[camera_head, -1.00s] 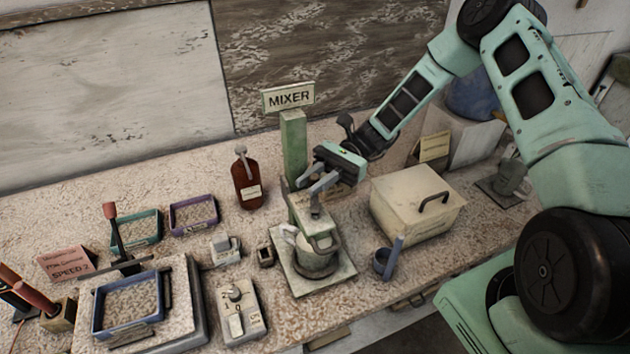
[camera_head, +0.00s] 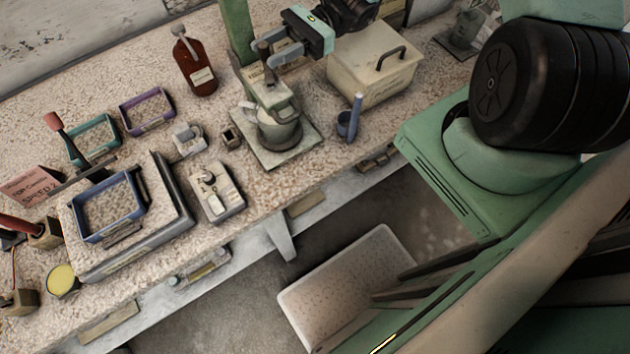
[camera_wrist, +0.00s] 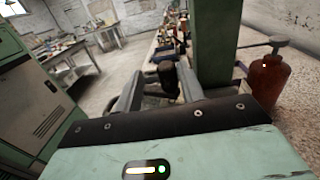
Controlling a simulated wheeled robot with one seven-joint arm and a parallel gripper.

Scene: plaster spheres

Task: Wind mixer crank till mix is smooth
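My gripper (camera_head: 268,52) is at the knob. In the wrist view its two fingers (camera_wrist: 160,82) are apart, one on each side of the knob, with a gap visible on the left. The mix inside the cup cannot be made out.
A brown bottle (camera_head: 197,70) stands left of the mixer. A switch box (camera_head: 212,192) and blue tray (camera_head: 108,205) lie left. The bench's front edge is close to the mixer base.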

